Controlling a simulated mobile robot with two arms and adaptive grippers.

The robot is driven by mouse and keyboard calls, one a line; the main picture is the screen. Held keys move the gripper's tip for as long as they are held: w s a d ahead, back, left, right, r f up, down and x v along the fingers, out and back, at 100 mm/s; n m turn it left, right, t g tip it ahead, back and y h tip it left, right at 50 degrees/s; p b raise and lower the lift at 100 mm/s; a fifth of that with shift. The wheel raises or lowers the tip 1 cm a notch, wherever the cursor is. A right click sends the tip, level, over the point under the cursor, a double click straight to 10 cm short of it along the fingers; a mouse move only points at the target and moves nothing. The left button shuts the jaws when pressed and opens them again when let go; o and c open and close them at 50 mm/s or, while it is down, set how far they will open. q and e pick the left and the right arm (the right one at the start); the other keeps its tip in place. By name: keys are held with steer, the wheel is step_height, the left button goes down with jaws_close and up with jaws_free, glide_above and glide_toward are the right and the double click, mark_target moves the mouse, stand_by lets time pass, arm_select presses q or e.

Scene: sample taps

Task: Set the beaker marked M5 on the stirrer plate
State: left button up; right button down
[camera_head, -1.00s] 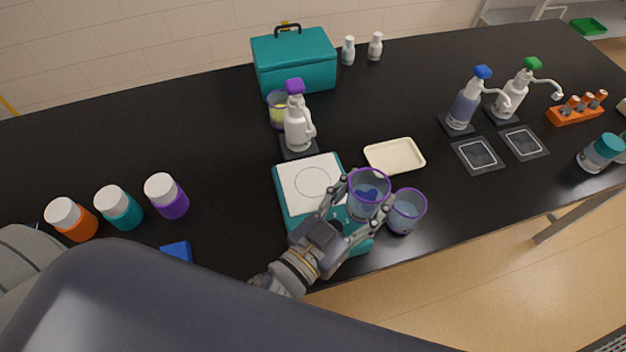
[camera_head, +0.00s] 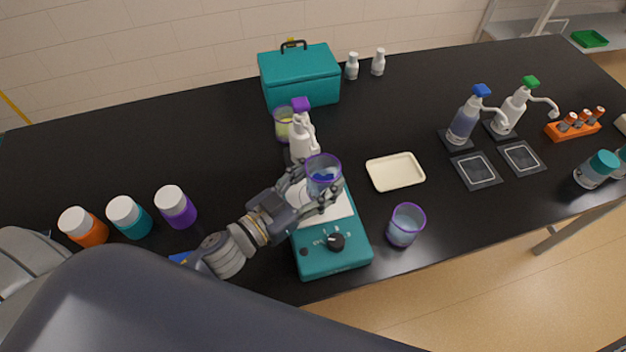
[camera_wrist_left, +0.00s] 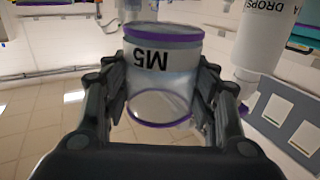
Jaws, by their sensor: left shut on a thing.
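The beaker marked M5 (camera_head: 323,178) is clear with a purple rim; its label reads upside down in the left wrist view (camera_wrist_left: 160,62). My left gripper (camera_head: 312,196) is shut on it, with a finger on each side (camera_wrist_left: 160,100). The stirrer plate (camera_head: 333,259) is teal with a white top and a dark knob at its front. The beaker is over the back part of the white top. I cannot tell whether its base touches the plate. My right gripper is not in view.
A second purple-rimmed beaker (camera_head: 405,225) stands right of the stirrer. A purple-capped pump bottle (camera_head: 302,140) stands close behind the held beaker. A cream tray (camera_head: 395,172) lies to the right. Three capped jars (camera_head: 130,217) stand at the left.

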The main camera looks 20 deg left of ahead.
mark_target(313, 186)
arm_select(q)
steer(key=shift+w+a, duration=0.2)
steer(key=shift+a, duration=0.2)
steer(key=shift+w+a+f, duration=0.15)
steer(key=shift+a+f, duration=0.2)
steer(key=shift+f, duration=1.45)
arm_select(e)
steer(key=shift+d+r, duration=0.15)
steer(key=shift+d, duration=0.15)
arm_select(q)
steer(key=shift+f, duration=0.15)
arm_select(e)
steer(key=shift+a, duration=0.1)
arm_select(q)
steer(key=o, duration=1.1)
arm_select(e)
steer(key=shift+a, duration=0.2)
arm_select(q)
steer(key=shift+o, duration=0.2)
